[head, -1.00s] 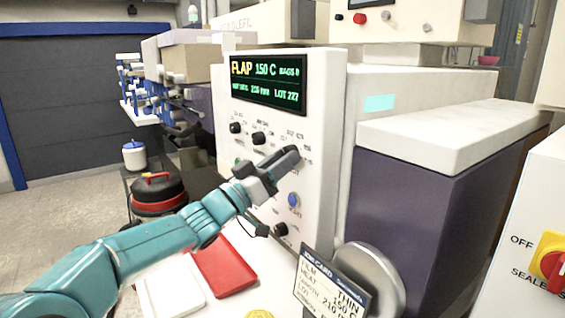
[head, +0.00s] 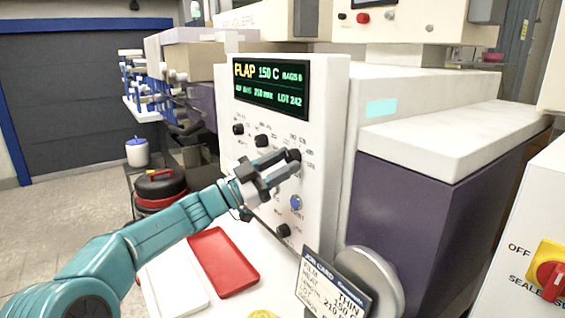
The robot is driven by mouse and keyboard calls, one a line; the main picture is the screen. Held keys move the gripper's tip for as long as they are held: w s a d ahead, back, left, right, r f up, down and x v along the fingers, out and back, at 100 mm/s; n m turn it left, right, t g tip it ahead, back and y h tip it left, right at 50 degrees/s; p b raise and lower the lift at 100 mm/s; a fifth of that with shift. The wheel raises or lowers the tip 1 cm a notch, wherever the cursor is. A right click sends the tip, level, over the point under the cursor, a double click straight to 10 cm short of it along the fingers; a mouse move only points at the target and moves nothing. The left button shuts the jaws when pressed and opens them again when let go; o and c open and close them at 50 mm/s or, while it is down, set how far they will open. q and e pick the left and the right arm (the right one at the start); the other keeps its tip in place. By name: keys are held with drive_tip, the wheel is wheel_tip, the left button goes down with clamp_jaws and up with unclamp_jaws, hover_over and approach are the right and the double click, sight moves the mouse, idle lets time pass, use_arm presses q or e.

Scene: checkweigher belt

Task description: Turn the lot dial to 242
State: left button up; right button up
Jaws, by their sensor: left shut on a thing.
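The white control panel (head: 325,120) stands upright in the middle of the head view. Its dark display (head: 271,88) reads FLAP, 150 C and, at lower right, LOT 242. My left gripper (head: 288,166) is at the right side of the panel, shut on the lot dial, which its fingers mostly hide. Two other black dials, one at left (head: 238,129) and one in the middle (head: 262,141), sit below the display. A job card (head: 332,285) stands in front of the panel; its lot line is cut off or too small to read. My right gripper is not in view.
A blue button (head: 296,202) and a black knob (head: 283,230) sit below the gripper. A red tray (head: 222,262) and a white tray (head: 176,284) lie in front. A red switch on yellow (head: 551,280) is at far right.

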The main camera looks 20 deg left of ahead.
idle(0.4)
use_arm(q)
drive_tip(key=o, duration=1)
drive_tip(key=shift+o, duration=0.2)
drive_tip(key=shift+a, duration=0.1)
drive_tip(key=shift+s+a+f, duration=0.2)
drive_tip(key=b+v, duration=0.3)
drive_tip(key=v, duration=1.2)
drive_tip(key=shift+s+a, duration=0.25)
drive_tip(key=shift+a, duration=0.05)
